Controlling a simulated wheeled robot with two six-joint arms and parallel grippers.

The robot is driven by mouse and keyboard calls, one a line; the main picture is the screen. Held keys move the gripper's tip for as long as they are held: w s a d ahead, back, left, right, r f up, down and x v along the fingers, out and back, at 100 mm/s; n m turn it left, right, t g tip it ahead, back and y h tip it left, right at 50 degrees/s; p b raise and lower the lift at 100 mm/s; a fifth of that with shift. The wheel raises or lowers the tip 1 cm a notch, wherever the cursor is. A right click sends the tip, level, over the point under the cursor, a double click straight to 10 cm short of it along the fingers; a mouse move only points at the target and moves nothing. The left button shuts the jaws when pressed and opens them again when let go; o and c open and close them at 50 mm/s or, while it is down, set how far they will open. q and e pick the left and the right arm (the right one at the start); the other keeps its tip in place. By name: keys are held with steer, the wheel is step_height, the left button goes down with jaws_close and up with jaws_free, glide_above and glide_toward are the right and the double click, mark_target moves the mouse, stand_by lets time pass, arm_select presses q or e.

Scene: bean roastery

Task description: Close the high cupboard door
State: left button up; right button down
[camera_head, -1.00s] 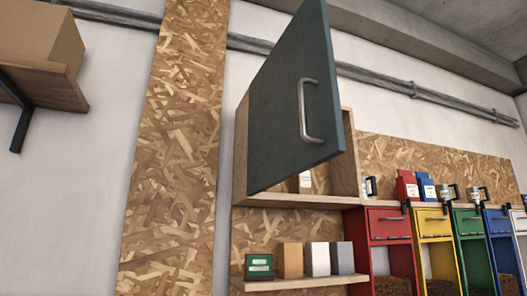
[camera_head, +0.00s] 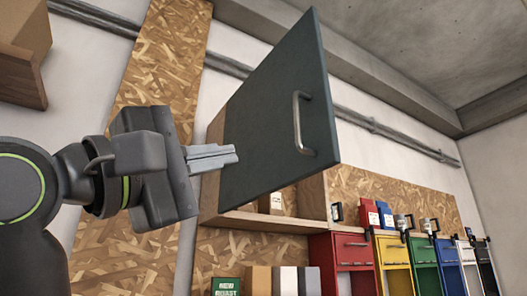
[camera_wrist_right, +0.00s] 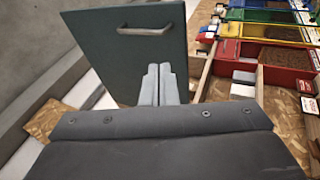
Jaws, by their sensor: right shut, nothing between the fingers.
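The high cupboard door (camera_head: 275,125) is a dark grey-green panel that stands open, swung out from the cupboard. Its metal handle (camera_head: 301,123) is near the right edge; the handle also shows in the right wrist view (camera_wrist_right: 146,31). The pale wooden cupboard (camera_head: 262,219) is partly hidden behind the door. My right gripper (camera_head: 235,154) is shut and empty, its fingertips by the door's left part in the head view. In the right wrist view the fingers (camera_wrist_right: 159,66) overlap the door's lower part; I cannot tell if they touch it. My left gripper is not in view.
Below the cupboard are several boxes (camera_head: 258,281). Colored bins, red (camera_head: 350,246) first, run to the right. A wooden shelf (camera_head: 22,88) is at upper left. Pipes (camera_head: 228,66) cross the wall behind.

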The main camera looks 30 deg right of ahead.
mark_target(299, 145)
steer(key=p+x, duration=0.7)
steer(key=x, duration=0.6)
steer(key=shift+d+r, duration=0.1)
steer(key=shift+d, duration=0.25)
steer(key=shift+d+p, duration=0.3)
steer(key=shift+d, duration=0.05)
steer(key=shift+d, duration=0.1)
